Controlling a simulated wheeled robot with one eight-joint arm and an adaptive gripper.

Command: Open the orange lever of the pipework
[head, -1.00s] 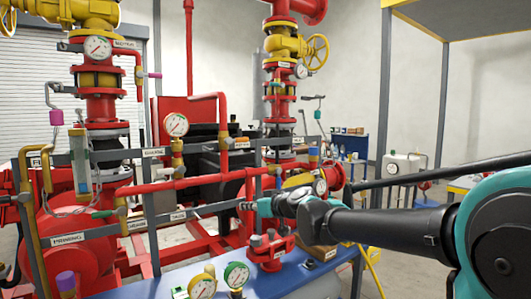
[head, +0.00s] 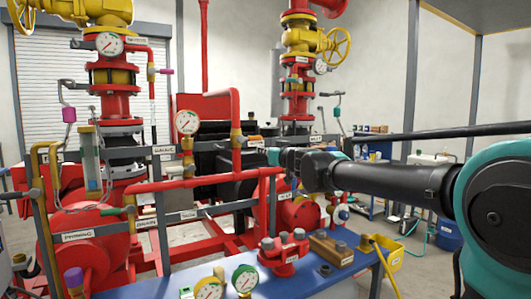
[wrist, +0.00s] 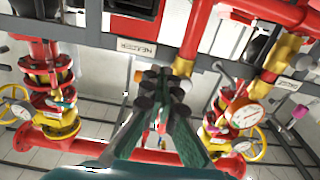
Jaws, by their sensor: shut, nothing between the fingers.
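The red pipework (head: 190,182) fills the head view, with a red riser and horizontal run left of my gripper (head: 272,157). In the wrist view a small orange piece (wrist: 138,76) shows just left of my gripper's fingertips (wrist: 162,80). It may be part of the orange lever, but the fingers hide much of that spot and I cannot tell its position. My gripper is shut and empty, in front of the pipework near a grey rail. I cannot tell whether it touches anything.
A gauge (head: 187,122) stands left of the red riser. Two more gauges and a red fitting (head: 283,252) sit by the blue bench (head: 325,272). Yellow handwheels (head: 336,44) are higher up. Another gauge (wrist: 246,116) is right of my gripper in the wrist view.

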